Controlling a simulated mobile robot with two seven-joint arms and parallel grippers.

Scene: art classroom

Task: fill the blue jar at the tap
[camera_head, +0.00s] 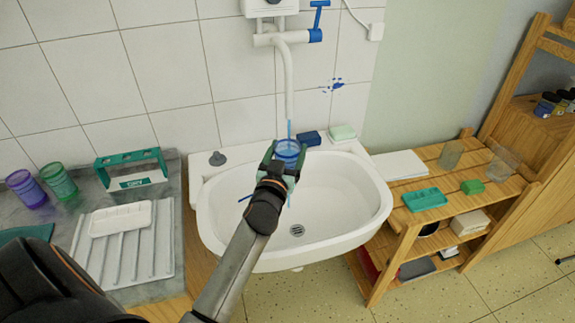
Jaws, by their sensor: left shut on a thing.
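The blue jar (288,147) is held upright over the back part of the white sink basin (340,200). My left gripper (286,156) is shut around it and hides its lower part. The white tap spout (288,85) comes down from the wall fitting, its end just above the jar. A thin blue streak (289,128) runs from the spout end down to the jar's mouth, like running water. The tap has a blue lever (318,18) at its right side. The water level inside the jar is too small to tell. My right gripper is not in view.
A purple cup (27,189), a green cup (59,182) and a green-white holder (132,169) stand on the left counter, near a white draining board (128,245). A dark blue block (309,139) and a pale green sponge (343,133) lie on the sink's back rim. A wooden shelf (440,160) stands right.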

